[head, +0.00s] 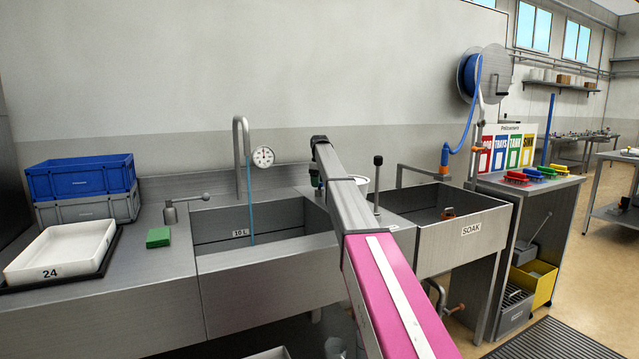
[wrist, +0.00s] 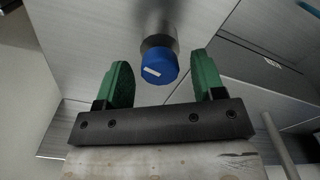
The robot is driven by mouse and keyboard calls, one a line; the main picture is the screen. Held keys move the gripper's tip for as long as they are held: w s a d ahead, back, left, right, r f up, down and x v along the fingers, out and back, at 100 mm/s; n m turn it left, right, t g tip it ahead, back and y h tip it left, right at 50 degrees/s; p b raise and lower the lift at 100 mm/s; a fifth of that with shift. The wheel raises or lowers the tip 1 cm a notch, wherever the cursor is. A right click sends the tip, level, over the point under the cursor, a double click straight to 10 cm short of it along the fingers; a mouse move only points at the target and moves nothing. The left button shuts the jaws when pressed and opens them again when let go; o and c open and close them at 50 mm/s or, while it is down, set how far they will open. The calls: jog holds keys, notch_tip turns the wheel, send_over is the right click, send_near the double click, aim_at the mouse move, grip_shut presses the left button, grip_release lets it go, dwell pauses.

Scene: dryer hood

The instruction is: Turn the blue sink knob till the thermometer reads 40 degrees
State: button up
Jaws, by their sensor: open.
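The blue sink knob (wrist: 157,68) shows in the wrist view, with a white mark on its face and a metal stem behind it. My gripper (wrist: 163,78) is open, its two green fingers on either side of the knob with a gap on each side. A thin blue stream runs from the tap (head: 241,150) into the left sink (head: 220,262).
A soak sink (head: 470,246) is right of my arm, with an upright black-topped lever (head: 377,180) near it. A green sponge (head: 158,237), a lever handle (head: 170,212), a white tray (head: 28,262) and stacked crates (head: 80,177) stand on the left counter.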

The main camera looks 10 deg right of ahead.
jog(key=c, duration=0.9)
jog(key=shift+n, duration=2.3)
jog(key=shift+c, duration=0.2)
jog(key=o, duration=0.9)
jog(key=shift+o, duration=0.2)
notch_tip(320, 180, up, 11)
